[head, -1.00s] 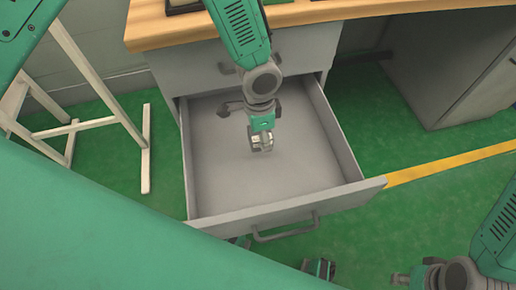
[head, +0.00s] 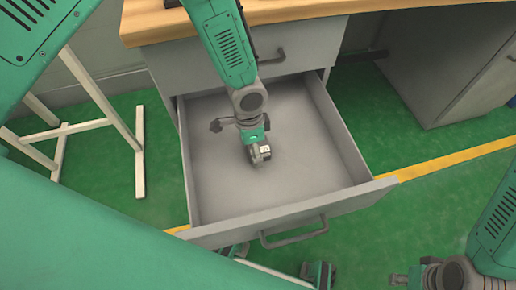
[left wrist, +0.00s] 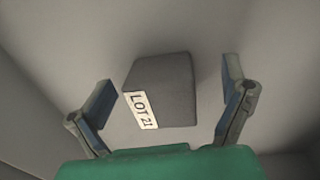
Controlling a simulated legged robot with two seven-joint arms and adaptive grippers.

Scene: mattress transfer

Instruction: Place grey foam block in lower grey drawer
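The grey foam block (left wrist: 170,85), with a white "LOT 21" label, lies between the spread fingers of my left gripper (left wrist: 172,100) in the left wrist view, with a gap on both sides. In the head view my left gripper (head: 257,150) points down inside the open lower grey drawer (head: 315,180); the block with its pale label (head: 263,152) is a small patch there. I cannot tell whether the block touches the drawer floor.
The drawer's front panel and handle (head: 293,232) face me. A closed upper drawer (head: 290,60) and wooden worktop (head: 300,10) are above it. A white metal frame (head: 140,150) stands at left. Green floor (head: 410,130) is clear on the right.

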